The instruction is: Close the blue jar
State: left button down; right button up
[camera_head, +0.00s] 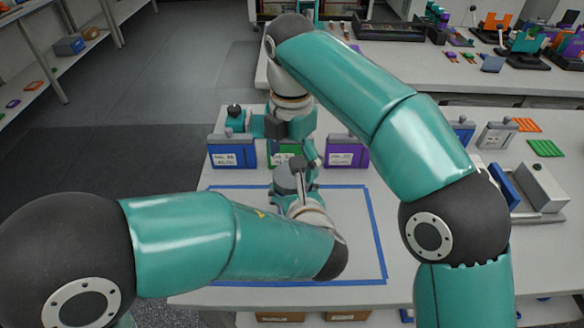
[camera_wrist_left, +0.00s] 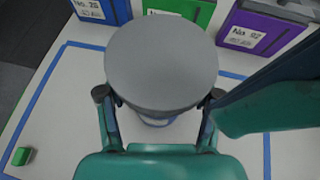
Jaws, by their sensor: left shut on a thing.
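In the left wrist view, a round grey lid-like top (camera_wrist_left: 162,60) fills the space between the two fingers of my left gripper (camera_wrist_left: 158,97). The gripper is shut on its sides. A pale blue rim (camera_wrist_left: 158,122) shows just below the grey top. I cannot tell whether it is the blue jar, or whether the grey piece sits on it. In the head view, my left gripper (camera_head: 296,182) is over the taped area, and the jar is hidden by the arms. My right gripper (camera_head: 290,126) hangs just beyond it; its fingers are not clear.
A blue tape outline (camera_head: 376,235) marks the white table. Labelled blue (camera_head: 228,156), green (camera_wrist_left: 172,21) and purple (camera_head: 346,154) boxes stand along its back edge. A small green block (camera_wrist_left: 21,156) lies at left in the wrist view. Grey fixtures (camera_head: 540,190) stand right.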

jog(key=shift+f, duration=1.4)
jog(key=c, duration=1)
jog(key=m, duration=0.9)
jog(key=shift+m, duration=0.4)
jog(key=o, duration=1.2)
jog(key=shift+r, duration=0.1)
